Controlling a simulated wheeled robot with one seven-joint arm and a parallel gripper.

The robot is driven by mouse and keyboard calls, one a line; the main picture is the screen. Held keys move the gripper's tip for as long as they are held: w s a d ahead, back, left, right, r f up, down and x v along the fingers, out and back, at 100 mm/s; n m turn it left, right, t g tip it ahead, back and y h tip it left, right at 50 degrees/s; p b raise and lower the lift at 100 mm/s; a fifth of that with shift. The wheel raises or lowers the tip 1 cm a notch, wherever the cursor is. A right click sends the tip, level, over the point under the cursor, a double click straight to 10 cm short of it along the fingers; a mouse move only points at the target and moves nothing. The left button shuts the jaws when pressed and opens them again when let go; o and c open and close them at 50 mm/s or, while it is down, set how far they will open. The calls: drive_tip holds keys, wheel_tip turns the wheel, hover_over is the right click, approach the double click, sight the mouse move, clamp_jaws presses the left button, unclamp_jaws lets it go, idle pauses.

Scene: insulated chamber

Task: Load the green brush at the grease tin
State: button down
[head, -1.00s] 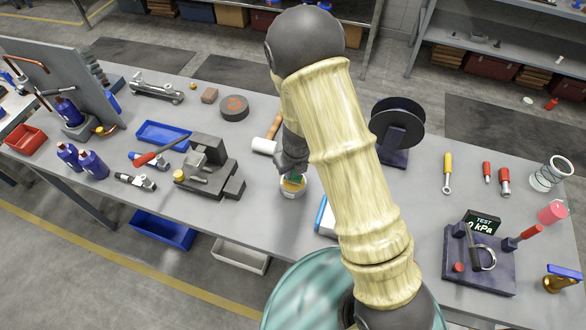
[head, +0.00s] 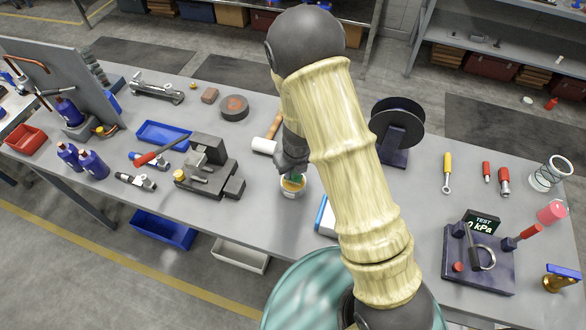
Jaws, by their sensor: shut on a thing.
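The grease tin (head: 291,193) is a small pale round tin with yellowish content, standing on the grey workbench near its front edge. My gripper (head: 293,171) is directly above the tin, pointing down, shut on the green brush (head: 296,178). Only a small green part of the brush shows between my gripper and the tin. Its lower end is at the tin's mouth; I cannot tell how deep it reaches. My arm covers the area right of the tin.
Left of the tin stands a dark vise (head: 208,170). A white-headed mallet (head: 265,145) lies just behind it, and a blue-and-white box (head: 325,217) is to the right. A black reel (head: 397,125) stands behind my arm. A pressure test block (head: 480,262) is farther right.

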drive_tip(key=shift+r+p, duration=3.5)
drive_tip(key=shift+p, duration=0.15)
drive_tip(key=shift+f, duration=0.15)
drive_tip(key=d+f+n, duration=0.1)
drive_tip(key=n, duration=0.2)
drive_tip(key=w+d+f+n+b, duration=0.1)
drive_tip(key=n, duration=0.2)
drive_tip(key=d+f+n+g, duration=0.1)
drive_tip(key=n, duration=0.1)
drive_tip(key=shift+w+d+n+y, duration=0.1)
drive_tip(key=shift+w+n+y, duration=0.1)
drive_tip(key=shift+n+y, duration=0.2)
drive_tip(key=d+f+n+b, duration=0.1)
drive_tip(key=d+f+n, duration=0.1)
drive_tip(key=n, duration=0.4)
drive_tip(key=d+f+n+g+h+b, duration=0.1)
drive_tip(key=d+f+n, duration=0.1)
drive_tip(key=d+n, duration=0.2)
drive_tip(key=d+f+n+g+b, duration=0.1)
drive_tip(key=d+f+n, duration=0.1)
drive_tip(key=n, duration=0.8)
drive_tip(key=shift+w+d+f, duration=0.15)
drive_tip(key=shift+w+d, duration=0.1)
drive_tip(key=shift+d, duration=0.5)
drive_tip(key=shift+d+f+n+h, duration=0.25)
drive_tip(key=shift+d+n, duration=0.25)
drive_tip(key=shift+n, duration=0.6)
